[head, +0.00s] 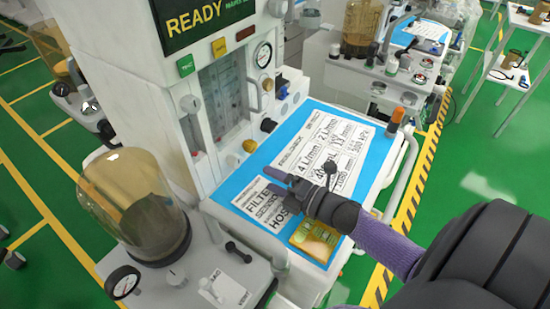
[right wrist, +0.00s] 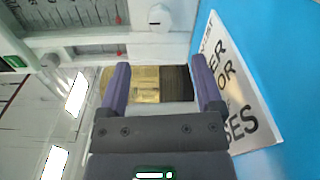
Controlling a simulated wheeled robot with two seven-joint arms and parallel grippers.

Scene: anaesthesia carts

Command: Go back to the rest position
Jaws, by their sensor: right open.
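My right gripper (head: 273,182) reaches in from the right over the blue worktop of the anaesthesia cart. Its two purple fingers are apart and point toward the cart's panel. They show in the right wrist view (right wrist: 160,64) with a gap between them and nothing gripped. A brass-coloured round part (right wrist: 145,84) appears in that gap, beyond the fingers. My left gripper is not in view.
The blue worktop (head: 236,184) carries printed cards (head: 318,150) and a yellow-green packet (head: 315,238) near my right wrist. A domed canister (head: 125,190) stands at left. An orange-topped post (head: 395,120) rises at the worktop's right edge.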

